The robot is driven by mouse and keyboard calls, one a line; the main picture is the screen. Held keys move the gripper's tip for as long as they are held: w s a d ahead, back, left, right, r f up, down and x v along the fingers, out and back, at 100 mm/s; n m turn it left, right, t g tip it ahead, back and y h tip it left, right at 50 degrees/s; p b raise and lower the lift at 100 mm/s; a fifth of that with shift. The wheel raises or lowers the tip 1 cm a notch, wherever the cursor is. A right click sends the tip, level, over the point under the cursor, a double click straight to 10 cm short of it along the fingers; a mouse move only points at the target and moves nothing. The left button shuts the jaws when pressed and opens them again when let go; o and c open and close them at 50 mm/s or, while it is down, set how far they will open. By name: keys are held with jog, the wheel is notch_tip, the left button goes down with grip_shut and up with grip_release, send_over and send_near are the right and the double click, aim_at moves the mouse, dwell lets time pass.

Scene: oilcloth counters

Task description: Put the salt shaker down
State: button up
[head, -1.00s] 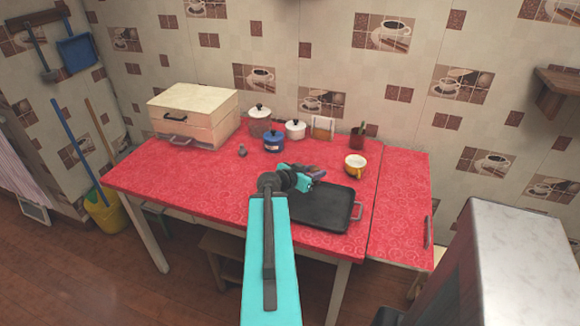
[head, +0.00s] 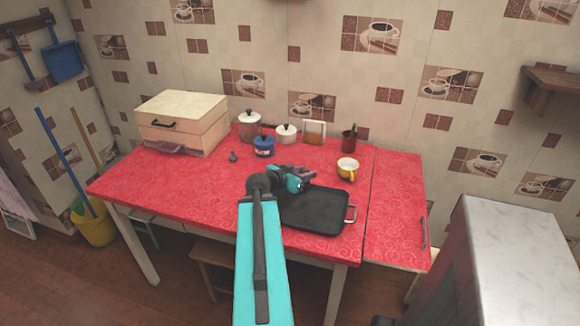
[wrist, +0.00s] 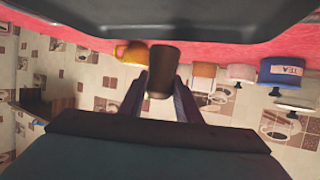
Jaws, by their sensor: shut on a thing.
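My gripper (head: 304,178) reaches out over the back left part of the black tray (head: 318,222) in the head view. In the wrist view its two dark fingers (wrist: 161,100) are closed around a dark brown, roughly cylindrical thing, which I take as the salt shaker (wrist: 163,68). The shaker cannot be made out clearly in the head view. The wrist picture is upside down, with the tray's dark edge (wrist: 200,22) along its top. I cannot tell how high the shaker is above the surface.
A small grey object (head: 233,156) and bread box (head: 183,124) are left. The red tabletop (head: 175,192) is clear at front left.

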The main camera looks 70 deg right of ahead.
jog(key=shift+w+d+f+b, duration=0.2)
jog(key=shift+w+d+b, duration=0.4)
jog(key=shift+b, duration=1.9)
jog(key=shift+w+d+r, duration=0.15)
jog(key=shift+d+r, duration=0.05)
jog(key=shift+d, duration=0.1)
jog(key=shift+w+d+f+p, duration=0.2)
jog(key=shift+w+d+p, duration=0.25)
jog(key=shift+w+d, duration=1.05)
jog(key=shift+w+d+f+p, duration=0.25)
jog(key=shift+w+d+p, duration=0.25)
jog(key=shift+w+d, duration=1)
jog(key=shift+w+d+f+p, duration=0.2)
jog(key=shift+w+d+p, duration=0.25)
jog(key=shift+w+d, duration=1)
jog(key=shift+s+d, duration=0.35)
jog(key=shift+f, duration=0.1)
jog(key=shift+f+p, duration=0.45)
jog(key=shift+f, duration=1.2)
jog(key=shift+f, duration=0.15)
jog(key=o, duration=1.1)
jog(key=shift+c, duration=0.2)
